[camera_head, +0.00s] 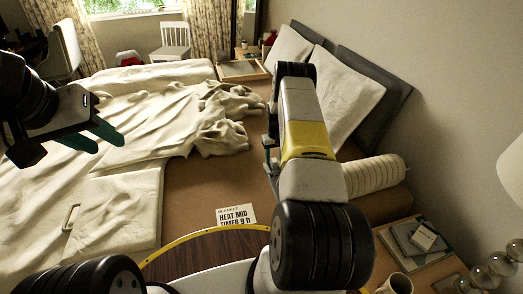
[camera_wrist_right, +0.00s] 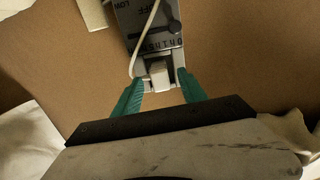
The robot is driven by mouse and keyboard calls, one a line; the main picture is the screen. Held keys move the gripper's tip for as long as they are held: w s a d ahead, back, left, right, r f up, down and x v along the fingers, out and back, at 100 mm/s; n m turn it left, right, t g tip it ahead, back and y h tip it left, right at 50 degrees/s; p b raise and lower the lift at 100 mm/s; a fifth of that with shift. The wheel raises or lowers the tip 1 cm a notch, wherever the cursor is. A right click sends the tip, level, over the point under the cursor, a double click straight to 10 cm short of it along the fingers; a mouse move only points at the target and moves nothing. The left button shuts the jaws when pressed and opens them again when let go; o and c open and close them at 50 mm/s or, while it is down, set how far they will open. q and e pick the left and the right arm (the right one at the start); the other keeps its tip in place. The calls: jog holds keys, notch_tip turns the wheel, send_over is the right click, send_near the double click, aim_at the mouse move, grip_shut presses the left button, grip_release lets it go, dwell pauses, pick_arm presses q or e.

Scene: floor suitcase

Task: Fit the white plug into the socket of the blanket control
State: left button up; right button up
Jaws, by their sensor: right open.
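The blanket control (camera_wrist_right: 150,28) is a grey box with a slider and lettering, lying on the brown bed surface at the top of the right wrist view. A white cord runs over it. The white plug (camera_wrist_right: 160,76) is at the control's near end, between the teal fingertips of my right gripper (camera_wrist_right: 160,86). The fingers are apart, with gaps beside the plug. I cannot tell whether the plug is seated in the socket, which is hidden. In the head view my right arm hides the control and plug. My left gripper (camera_head: 112,143) is open and empty above the white blanket.
A card (camera_head: 236,215) reading "BLANKET HEAT MID TIMER 9 h" lies on the brown bed surface (camera_head: 190,196). A crumpled white blanket (camera_head: 150,100) covers the left of the bed. Pillows (camera_head: 340,105) and a rolled bolster (camera_head: 362,176) lie at the right. A bedside table (camera_head: 442,272) stands at lower right.

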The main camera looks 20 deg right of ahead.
grip_shut()
jog(key=shift+r, duration=0.1)
